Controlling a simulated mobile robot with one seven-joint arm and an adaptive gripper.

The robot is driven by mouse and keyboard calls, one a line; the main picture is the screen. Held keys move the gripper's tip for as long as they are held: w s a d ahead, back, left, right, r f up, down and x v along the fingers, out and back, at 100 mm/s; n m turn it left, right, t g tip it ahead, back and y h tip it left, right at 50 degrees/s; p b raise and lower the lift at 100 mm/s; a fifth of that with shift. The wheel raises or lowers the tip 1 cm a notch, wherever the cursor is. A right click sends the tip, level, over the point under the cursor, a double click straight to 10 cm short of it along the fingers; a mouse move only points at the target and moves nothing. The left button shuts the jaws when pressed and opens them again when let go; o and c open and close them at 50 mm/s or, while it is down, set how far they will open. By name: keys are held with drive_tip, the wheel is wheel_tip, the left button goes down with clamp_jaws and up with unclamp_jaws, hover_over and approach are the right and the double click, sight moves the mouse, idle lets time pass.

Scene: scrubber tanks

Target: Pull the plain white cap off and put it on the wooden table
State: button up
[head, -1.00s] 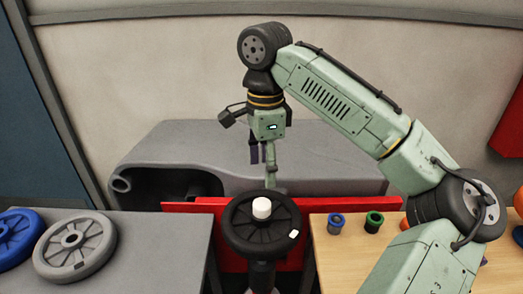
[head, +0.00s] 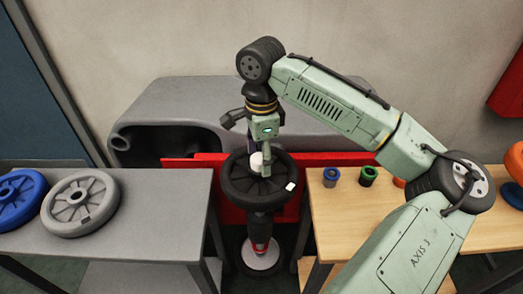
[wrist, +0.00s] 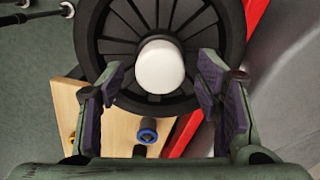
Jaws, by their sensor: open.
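The plain white cap (wrist: 161,66) sits at the centre of a black spoked wheel (wrist: 120,45) in the wrist view. In the head view the cap (head: 257,160) is partly hidden behind my gripper (head: 259,163), and the black wheel (head: 240,195) lies flat on an upright stand. My gripper (wrist: 161,90) is open, with its two purple-padded fingers to either side of the cap in the picture. I cannot tell whether they touch it. The wooden table (head: 325,215) is to the right of the wheel.
Blue (head: 331,175) and green (head: 368,175) ringed caps stand on the wooden table, with orange items farther right. A grey table (head: 140,215) at left holds a grey wheel (head: 80,203) and a blue wheel (head: 18,198). A red panel (head: 190,160) stands behind the black wheel.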

sight(261, 157)
drive_tip(key=shift+c, duration=0.3)
drive_tip(key=c, duration=1.3)
drive_tip(key=shift+c, duration=0.2)
drive_tip(key=shift+r+p, duration=1.1)
drive_tip(key=shift+r, duration=0.05)
idle(0.5)
wheel_tip(261, 157, up, 2)
drive_tip(key=shift+r+p, duration=0.1)
drive_tip(key=shift+p, duration=1)
drive_tip(key=shift+r, duration=1.8)
